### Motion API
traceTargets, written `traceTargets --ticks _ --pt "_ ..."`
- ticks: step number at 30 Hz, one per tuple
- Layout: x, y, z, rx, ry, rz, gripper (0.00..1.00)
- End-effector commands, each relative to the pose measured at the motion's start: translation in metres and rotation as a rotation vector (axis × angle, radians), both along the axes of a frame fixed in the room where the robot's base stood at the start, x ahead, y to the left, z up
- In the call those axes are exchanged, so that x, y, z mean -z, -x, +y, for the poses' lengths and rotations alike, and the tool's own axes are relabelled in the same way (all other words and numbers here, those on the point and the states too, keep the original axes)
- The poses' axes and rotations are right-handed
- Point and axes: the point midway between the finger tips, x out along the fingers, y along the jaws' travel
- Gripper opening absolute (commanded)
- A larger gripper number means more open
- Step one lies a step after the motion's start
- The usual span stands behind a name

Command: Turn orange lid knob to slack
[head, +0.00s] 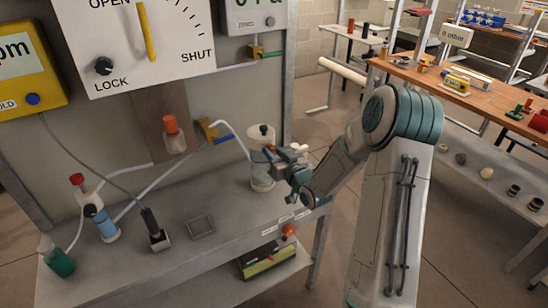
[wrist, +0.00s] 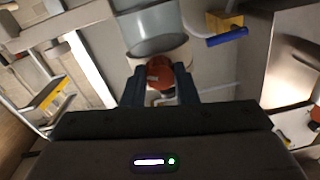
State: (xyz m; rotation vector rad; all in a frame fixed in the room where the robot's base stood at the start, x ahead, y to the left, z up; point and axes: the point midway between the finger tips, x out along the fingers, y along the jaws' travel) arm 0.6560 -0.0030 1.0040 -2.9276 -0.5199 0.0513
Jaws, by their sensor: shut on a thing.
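The orange knob (wrist: 160,72) sits between the two fingers of my gripper (wrist: 160,92) in the wrist view, below a pale band on a grey-blue cylinder. My gripper is shut on this knob. In the head view my gripper (head: 273,151) is at the upper right side of a clear vessel (head: 262,178) with a white top and dark cap (head: 264,130). A bit of orange shows there, but my gripper and wrist hide most of it. I cannot tell the knob's turn angle.
The vessel stands on a grey bench (head: 190,245). To its left are a yellow valve with a blue lever (head: 213,131), an orange-capped bottle (head: 172,135) and tubes. A panel (head: 140,45) marked OPEN, SHUT and LOCK is above. Another orange knob (head: 288,230) is below the bench top.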

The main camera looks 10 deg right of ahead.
Motion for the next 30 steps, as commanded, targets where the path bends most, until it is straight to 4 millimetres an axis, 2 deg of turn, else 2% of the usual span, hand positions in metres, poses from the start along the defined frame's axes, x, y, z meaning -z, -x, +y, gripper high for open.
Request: traceTargets --ticks 1,8,30 --pt "0.0057 -0.0003 0.0004 -0.001 0.029 -0.013 0.03" --pt "0.0082 -0.0002 0.0002 0.001 0.205 -0.073 0.04" --pt "0.0068 0.0005 0.0012 0.002 0.858 -0.284 0.03"
